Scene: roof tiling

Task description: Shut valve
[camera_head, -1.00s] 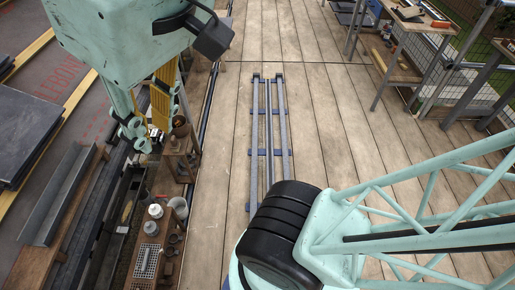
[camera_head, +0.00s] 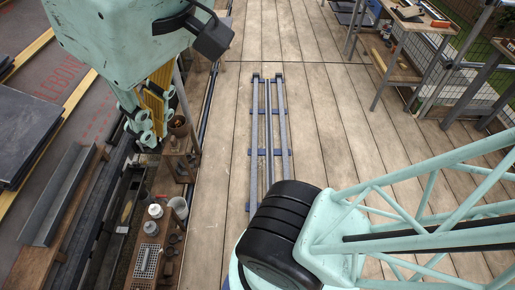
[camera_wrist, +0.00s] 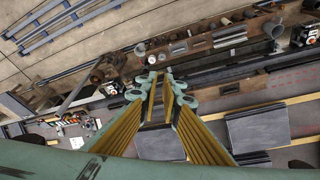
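No valve can be picked out with certainty. My gripper (camera_head: 148,138) is pale green with yellow finger pads and hangs over the left workbench strip in the head view. In the wrist view my gripper (camera_wrist: 160,74) shows a narrow gap between its fingertips, with nothing visible held. A small brown round fitting (camera_head: 179,123) is just right of the fingertips in the head view. A small dark round part (camera_wrist: 140,48) lies beyond the fingertips in the wrist view. Whether either belongs to a valve is too small to tell.
Dark slabs (camera_head: 28,133) and a metal channel (camera_head: 58,195) are left. Blue-grey rails (camera_head: 268,150) lie on the open plank floor. Work tables (camera_head: 402,65) stand right.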

